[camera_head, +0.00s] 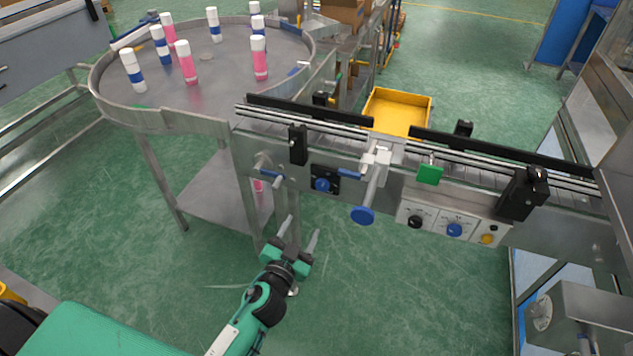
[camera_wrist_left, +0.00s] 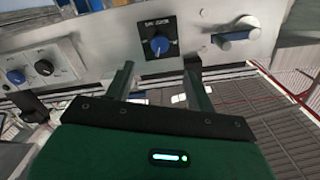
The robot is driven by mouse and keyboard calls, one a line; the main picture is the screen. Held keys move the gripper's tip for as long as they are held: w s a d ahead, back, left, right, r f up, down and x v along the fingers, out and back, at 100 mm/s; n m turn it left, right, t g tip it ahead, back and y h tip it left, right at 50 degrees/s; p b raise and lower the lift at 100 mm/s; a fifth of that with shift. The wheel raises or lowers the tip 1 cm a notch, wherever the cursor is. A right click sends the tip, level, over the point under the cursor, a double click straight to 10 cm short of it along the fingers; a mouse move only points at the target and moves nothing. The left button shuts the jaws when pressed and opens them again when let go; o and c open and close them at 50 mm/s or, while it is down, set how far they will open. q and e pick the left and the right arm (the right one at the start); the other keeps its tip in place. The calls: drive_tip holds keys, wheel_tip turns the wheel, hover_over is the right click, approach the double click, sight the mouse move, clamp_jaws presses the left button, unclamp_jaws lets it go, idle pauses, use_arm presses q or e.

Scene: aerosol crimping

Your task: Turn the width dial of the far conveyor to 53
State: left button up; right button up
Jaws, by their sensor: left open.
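The conveyor (camera_head: 480,170) runs across the right half of the head view. Its near side carries a blue dial (camera_head: 322,185) on a small black plate, a blue round handwheel (camera_head: 362,215), and a control panel with a black knob (camera_head: 415,221) and a blue knob (camera_head: 455,229). My left gripper (camera_head: 302,228) is open and empty, below and apart from the black plate. In the left wrist view the blue dial (camera_wrist_left: 159,44) shows beyond and between the open fingers (camera_wrist_left: 160,68). Its printed label and scale are too small to read. My right gripper is out of view.
A round steel table (camera_head: 205,90) holds several white-capped cans, pink and blue. A grey lever (camera_head: 268,168) projects left of the black plate. A yellow bin (camera_head: 397,112) stands behind the conveyor. Green floor below the conveyor is clear around my gripper.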

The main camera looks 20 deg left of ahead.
use_arm(q)
drive_tip(key=p, duration=0.2)
approach(322, 187)
drive_tip(key=w, duration=0.7)
drive_tip(key=shift+w+f, duration=0.1)
drive_tip(key=shift+w, duration=0.05)
drive_tip(key=shift+w+p, duration=0.3)
drive_tip(key=shift+w, duration=0.35)
drive_tip(key=c, duration=1)
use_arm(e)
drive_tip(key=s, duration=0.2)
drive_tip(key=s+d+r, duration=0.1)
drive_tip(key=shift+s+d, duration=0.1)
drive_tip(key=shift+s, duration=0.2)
